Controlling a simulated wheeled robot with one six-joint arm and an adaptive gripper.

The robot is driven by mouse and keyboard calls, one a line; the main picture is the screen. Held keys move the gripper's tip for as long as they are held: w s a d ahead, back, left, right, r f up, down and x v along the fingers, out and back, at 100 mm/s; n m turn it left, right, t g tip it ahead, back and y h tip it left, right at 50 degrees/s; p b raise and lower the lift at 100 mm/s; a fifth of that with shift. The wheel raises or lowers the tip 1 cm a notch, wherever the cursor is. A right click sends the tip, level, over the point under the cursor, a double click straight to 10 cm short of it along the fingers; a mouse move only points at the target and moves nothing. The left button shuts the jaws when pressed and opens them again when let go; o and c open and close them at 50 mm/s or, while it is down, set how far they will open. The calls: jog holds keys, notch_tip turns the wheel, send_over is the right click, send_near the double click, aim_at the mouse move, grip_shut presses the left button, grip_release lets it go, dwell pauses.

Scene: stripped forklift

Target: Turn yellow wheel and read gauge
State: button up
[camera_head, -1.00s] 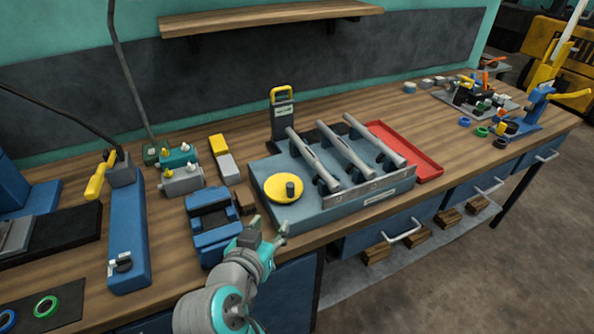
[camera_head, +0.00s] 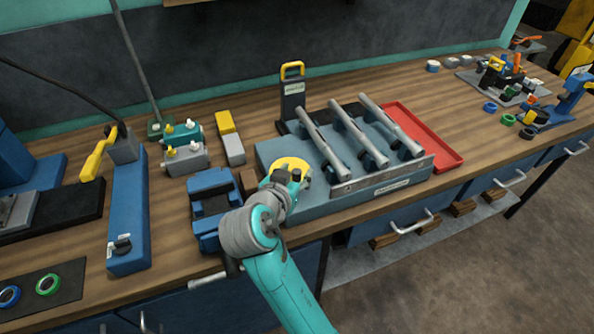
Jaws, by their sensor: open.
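The yellow wheel (camera_head: 291,164) lies flat on the left end of a grey-blue fixture box (camera_head: 345,198). A short dark knob (camera_head: 304,173) stands on the wheel's right side. My gripper (camera_head: 289,177) is over the wheel's near part, left of the knob, and hides some of the disc. Its fingers are small here, and I cannot tell whether they touch the wheel or the knob. A dark upright stand with a yellow loop top (camera_head: 292,95) rises behind the box; I see no readable gauge dial.
Three grey cylinders (camera_head: 345,140) lie across the box, right of the wheel. A red tray (camera_head: 430,145) sits right of them. Cabinet drawers lie below the bench edge.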

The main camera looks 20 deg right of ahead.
aim_at(305, 167)
jog(key=shift+x, duration=0.75)
grip_shut()
jog(key=shift+d, duration=0.15)
jog(key=n+t+y, duration=0.1)
jog(key=d+n+y, duration=0.1)
jog(key=y, duration=0.1)
jog(key=shift+n+t, duration=0.4)
jog(key=shift+w+d+n+t+y, duration=0.15)
jog(key=shift+d+n+t+y, duration=0.1)
jog(key=shift+n+y, duration=0.55)
jog(key=shift+w+d+n+t+y, duration=0.15)
jog(key=shift+n+t+y, duration=0.05)
jog(key=shift+n+y, duration=0.6)
jog(key=shift+w+d+n+t+y, duration=0.25)
jog(key=shift+n+y, duration=0.45)
jog(key=shift+y, duration=0.2)
jog(key=shift+a, duration=0.1)
